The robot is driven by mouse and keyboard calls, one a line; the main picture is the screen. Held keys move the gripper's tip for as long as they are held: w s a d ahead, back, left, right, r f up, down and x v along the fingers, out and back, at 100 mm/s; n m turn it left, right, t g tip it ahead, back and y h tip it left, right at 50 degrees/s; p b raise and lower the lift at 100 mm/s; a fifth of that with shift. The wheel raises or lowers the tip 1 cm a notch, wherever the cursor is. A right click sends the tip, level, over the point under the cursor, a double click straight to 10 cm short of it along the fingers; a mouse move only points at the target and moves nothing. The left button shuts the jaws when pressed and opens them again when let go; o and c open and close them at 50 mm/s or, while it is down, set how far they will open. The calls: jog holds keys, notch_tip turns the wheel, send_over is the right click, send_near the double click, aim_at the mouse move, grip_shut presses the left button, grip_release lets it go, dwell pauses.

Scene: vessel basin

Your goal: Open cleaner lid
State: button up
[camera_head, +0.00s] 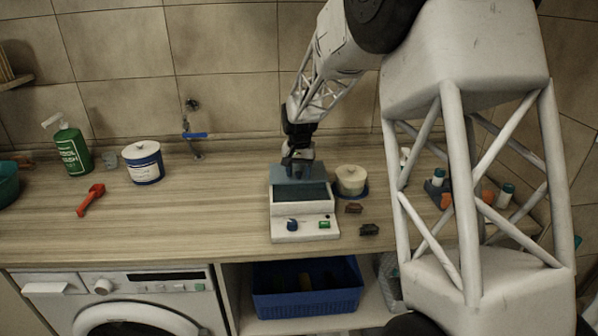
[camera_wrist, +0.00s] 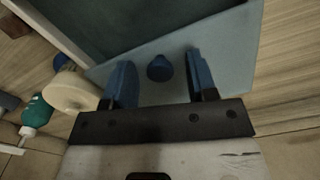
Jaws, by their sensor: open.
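The cleaner (camera_head: 304,222) is a white box with a blue knob and a green switch on its front, on the counter at centre. Its blue-grey lid (camera_head: 282,174) shows at the rear of its top, beside a dark rectangular area. In the wrist view the lid (camera_wrist: 228,45) is a pale flat panel bearing a dark blue round knob (camera_wrist: 159,68). My gripper (camera_head: 298,161) is above the lid. In the wrist view my gripper (camera_wrist: 160,70) is open, its blue fingers on either side of the knob with gaps. Finger height relative to the knob is unclear.
A cream round container (camera_head: 351,181) stands close right of the cleaner, with small dark blocks (camera_head: 369,230) in front. A blue-white tub (camera_head: 144,163), red tool (camera_head: 91,200) and green bottle (camera_head: 73,150) are left. A blue tap (camera_head: 194,136) is behind.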

jog(key=shift+r, duration=3.9)
jog(key=shift+s+d+r, duration=0.2)
jog(key=shift+s+r, duration=0.15)
jog(key=shift+s, duration=0.2)
jog(key=s+d+r, duration=0.2)
jog(key=s+r, duration=0.1)
jog(key=s, duration=0.6)
jog(key=s+d+r+n+t, duration=0.1)
jog(key=s+d+r, duration=0.15)
jog(key=s, duration=0.55)
jog(key=s+d+r, duration=0.2)
jog(key=s, duration=0.7)
jog(key=s+d+f+n, duration=0.1)
jog(key=s+f, duration=0.1)
jog(key=s, duration=1)
jog(key=s+d+f+t, duration=0.1)
jog(key=s+d+f, duration=0.1)
jog(key=s, duration=1)
jog(key=shift+d+f+n+t, duration=0.25)
jog(key=shift+f+n+t, duration=0.05)
jog(key=shift+n, duration=0.1)
